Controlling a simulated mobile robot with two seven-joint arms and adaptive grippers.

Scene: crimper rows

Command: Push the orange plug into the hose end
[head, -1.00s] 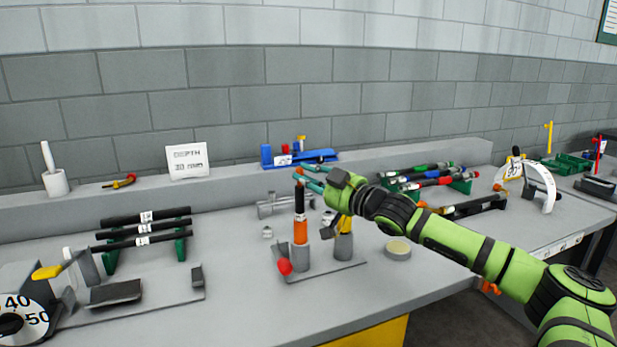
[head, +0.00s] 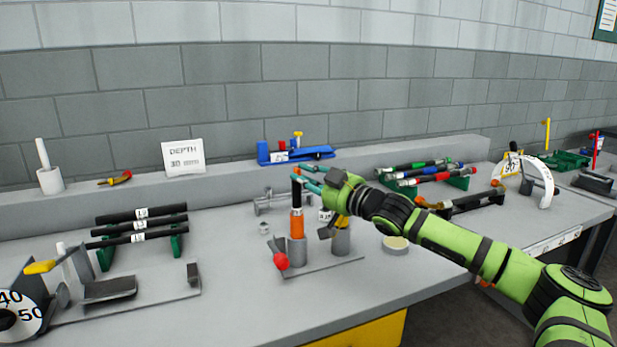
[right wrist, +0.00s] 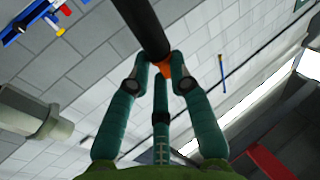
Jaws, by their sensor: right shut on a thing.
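The hose (head: 297,195) is black and stands upright in an orange sleeve (head: 297,224) on a grey cylindrical stand (head: 297,252). The orange plug (head: 296,171) is at its upper end; it also shows in the right wrist view (right wrist: 165,68) at the hose end. My right gripper (head: 306,177) reaches in from the right at the top of the hose, with its teal fingers shut on the plug. In the right wrist view the fingertips (right wrist: 160,82) close around the plug. How deep the plug sits is hidden. My left gripper is not in view.
A red knob (head: 281,261) is at the stand's front left. A second grey cylinder (head: 341,242) stands just right of it. Black hoses lie on a green rack (head: 106,257) at left. Several tools are on a rack at right. The front middle of the bench is clear.

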